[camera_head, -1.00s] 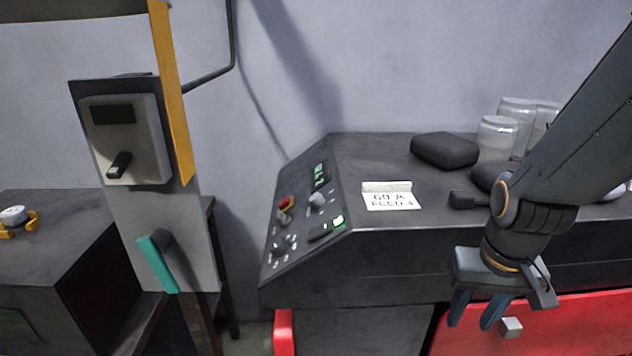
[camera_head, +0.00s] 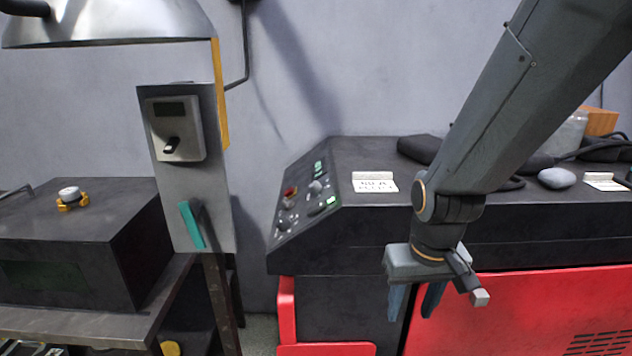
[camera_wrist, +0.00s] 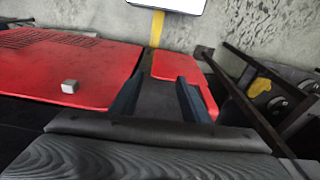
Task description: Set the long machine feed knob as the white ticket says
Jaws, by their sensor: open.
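The long machine (camera_head: 370,230) is dark on top with red lower panels. Its sloped control panel (camera_head: 303,207) at the left end carries small knobs, including a grey one (camera_head: 315,187), and a red-topped one (camera_head: 290,193). I cannot tell which is the feed knob or where any pointer stands. A white ticket (camera_head: 375,186) lies on the top beside the panel; its print is too small to read now. My gripper (camera_head: 415,300) is open and empty, pointing down in front of the machine, right of the panel. The wrist view shows its two fingers (camera_wrist: 157,98) apart, above the red panels.
A grey post with a switch box (camera_head: 175,130) and a teal lever (camera_head: 192,225) stands left of the machine. A dark box with a white-and-yellow knob (camera_head: 70,196) sits further left. A second white ticket (camera_head: 605,181), a grey stone-like object (camera_head: 557,178) and jars are at right.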

